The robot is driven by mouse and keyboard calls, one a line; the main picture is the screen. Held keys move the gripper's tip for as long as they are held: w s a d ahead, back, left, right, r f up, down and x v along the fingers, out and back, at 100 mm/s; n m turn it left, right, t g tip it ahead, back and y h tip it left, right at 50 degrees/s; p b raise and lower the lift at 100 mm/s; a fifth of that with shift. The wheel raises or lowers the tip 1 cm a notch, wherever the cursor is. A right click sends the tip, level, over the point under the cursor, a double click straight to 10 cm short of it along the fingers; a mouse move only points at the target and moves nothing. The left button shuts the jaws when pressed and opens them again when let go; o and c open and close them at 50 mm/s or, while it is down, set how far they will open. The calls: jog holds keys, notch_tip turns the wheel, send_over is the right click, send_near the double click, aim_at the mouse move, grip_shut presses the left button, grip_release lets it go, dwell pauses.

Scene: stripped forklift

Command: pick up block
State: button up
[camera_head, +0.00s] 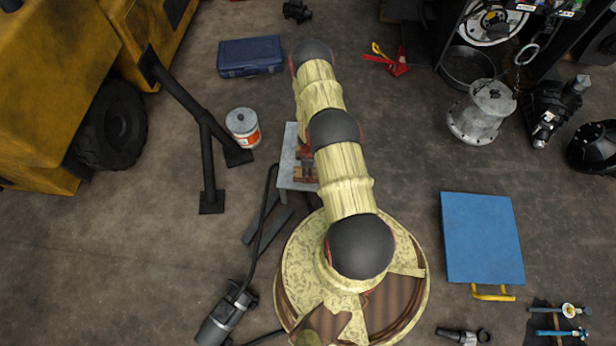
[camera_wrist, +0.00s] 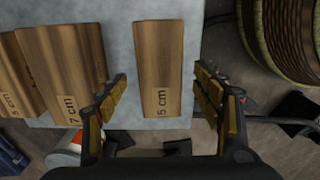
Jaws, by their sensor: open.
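A wooden block labelled 5 cm (camera_wrist: 163,60) lies on a pale grey tabletop (camera_wrist: 118,30) in the middle of the wrist view. A wider block labelled 7 cm (camera_wrist: 72,75) lies to its left, and part of another block (camera_wrist: 14,80) shows at the left edge. My gripper (camera_wrist: 161,80) is open, with one finger on each side of the 5 cm block in the picture and gaps between fingers and block. I cannot tell the height of the fingers above the tabletop. In the head view my arm hides most of the tabletop (camera_head: 288,165) and the gripper.
A white bucket (camera_head: 243,127) and a black metal frame (camera_head: 206,125) stand left of the small table. A blue toolbox (camera_head: 250,56) lies behind. A blue platform cart (camera_head: 482,238) stands at the right. A grey cylindrical tool (camera_head: 225,319) lies at the front left.

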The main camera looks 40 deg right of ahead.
notch_tip(320, 180, down, 3)
jog(key=shift+r+b, duration=0.1)
jog(key=shift+b, duration=0.45)
jog(key=c, duration=0.4)
jog(key=c, duration=1)
jog(key=shift+c, duration=0.2)
jog(key=shift+r, duration=0.1)
